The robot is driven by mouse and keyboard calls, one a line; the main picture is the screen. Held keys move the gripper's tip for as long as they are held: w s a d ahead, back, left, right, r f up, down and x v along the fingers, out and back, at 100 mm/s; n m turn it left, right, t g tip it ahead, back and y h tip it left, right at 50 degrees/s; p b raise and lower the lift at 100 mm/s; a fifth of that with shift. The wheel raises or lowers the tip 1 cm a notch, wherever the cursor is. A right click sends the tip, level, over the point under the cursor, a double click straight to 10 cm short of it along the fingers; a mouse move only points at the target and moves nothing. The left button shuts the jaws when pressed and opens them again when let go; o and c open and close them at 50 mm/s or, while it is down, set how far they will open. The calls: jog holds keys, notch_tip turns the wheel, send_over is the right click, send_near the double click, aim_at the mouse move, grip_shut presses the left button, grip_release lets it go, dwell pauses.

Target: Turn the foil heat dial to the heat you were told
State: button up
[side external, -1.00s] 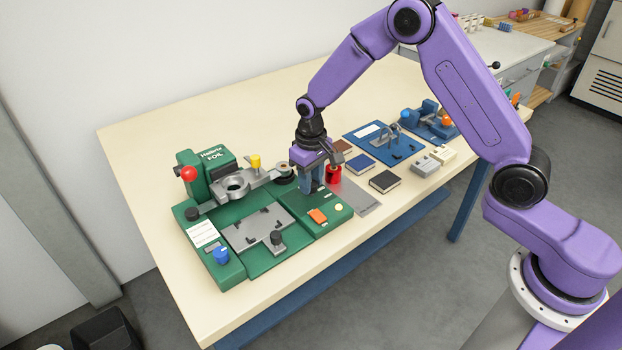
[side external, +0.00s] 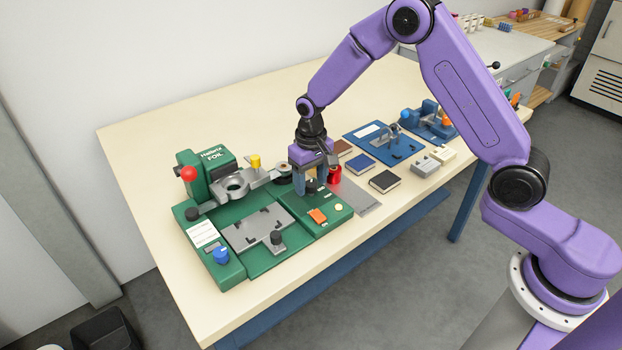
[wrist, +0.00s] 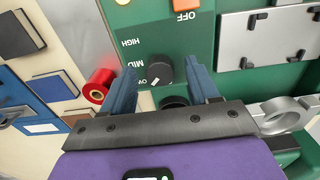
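The foil machine (side external: 262,262) is green and stands on the cream table. Its heat dial (wrist: 159,72) is a dark round knob on the green panel in the wrist view. The labels HIGH (wrist: 130,43), MID (wrist: 127,66) and LOW (wrist: 147,80) run beside it. A small pale mark on the dial's lower edge seems to lie near LOW. My gripper (wrist: 162,78) is open, one blue finger on each side of the dial, with gaps showing. In the side view my gripper (side external: 311,191) is low over the machine's right part; the dial is hard to make out there.
An orange OFF switch (wrist: 186,7) sits near the dial. A red foil roll (side external: 334,174) is close to my gripper. The machine has a red-knobbed lever (side external: 188,174), a yellow knob (side external: 255,161) and a blue knob (side external: 221,255). Books (side external: 384,181) lie to the right.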

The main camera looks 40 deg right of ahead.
aim_at(311, 183)
notch_tip(311, 183, up, 17)
jog(key=shift+r, duration=0.2)
dwell(0.7)
jog(key=s+d+n, duration=0.2)
jog(key=s+n, duration=0.2)
jog(key=s, duration=0.7)
jog(key=s+d+f+n, duration=0.1)
jog(key=s+n, duration=0.3)
jog(key=s, duration=0.8)
jog(key=s+d+f+n, duration=0.1)
jog(key=s+d+n, duration=0.2)
jog(key=s, duration=0.9)
jog(key=shift+n, duration=0.8)
jog(key=shift+d, duration=0.1)
